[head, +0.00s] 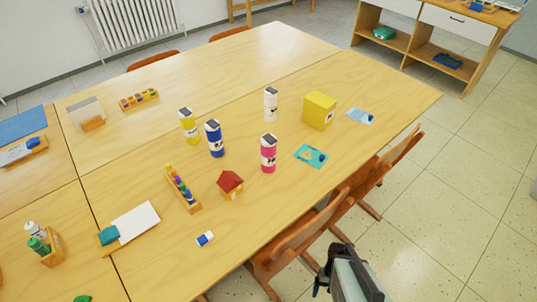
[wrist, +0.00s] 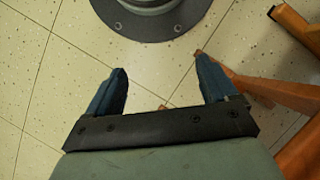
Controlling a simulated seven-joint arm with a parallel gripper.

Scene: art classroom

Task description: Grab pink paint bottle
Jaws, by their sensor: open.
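The pink paint bottle (head: 268,154) stands upright near the middle of the wooden table (head: 365,80), with a white label band and a dark cap. My gripper (head: 322,284) is low at the front, beyond the table's near edge and off to the right of the bottle, well apart from it. The bottle does not show in the wrist view.
A blue bottle (head: 214,139), a yellow bottle (head: 189,127) and a white bottle (head: 271,104) stand nearby. A red-roofed house (head: 230,184), a teal card (head: 311,156) and a yellow box (head: 319,110) are around the pink bottle. Chairs (head: 300,238) line the near edge.

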